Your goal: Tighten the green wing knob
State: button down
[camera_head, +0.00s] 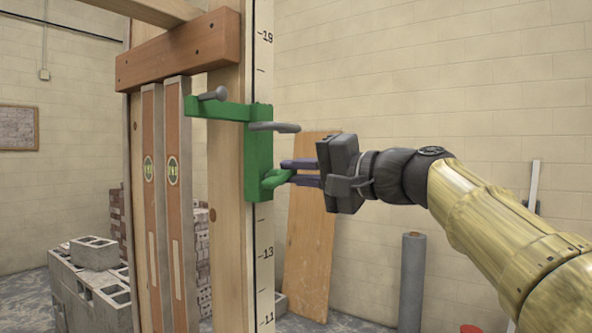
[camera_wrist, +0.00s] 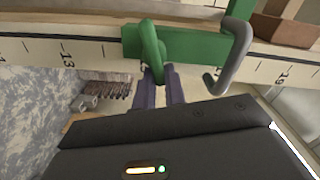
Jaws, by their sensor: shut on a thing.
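The green wing knob (camera_head: 276,178) sticks out from the lower part of a green clamp bracket (camera_head: 257,150) on an upright wooden post. In the wrist view the fingers (camera_wrist: 160,78) lie on both sides of the knob's lower end. The exact contact is partly hidden there.
A grey hooked rod (camera_head: 275,127) juts from the bracket just above my fingers. The post carries a marked scale strip (camera_head: 264,240). Two levels (camera_head: 173,190) stand left of the post. A wooden board (camera_head: 308,240) leans on the wall behind. Concrete blocks (camera_head: 95,253) are stacked at lower left.

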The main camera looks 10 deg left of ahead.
jog(key=shift+w+f+m, duration=0.1)
jog(key=shift+f+m, duration=0.15)
jog(key=shift+m, duration=0.7)
jog(key=shift+f+m, duration=0.2)
jog(key=shift+m, duration=0.75)
jog(key=c, duration=1.5)
grip_release()
jog(key=shift+d, duration=0.1)
jog(key=shift+o, duration=0.2)
jog(key=b+v, duration=0.4)
jog(key=v, duration=1.3)
jog(key=shift+d+b, duration=0.2)
jog(key=shift+b, duration=0.2)
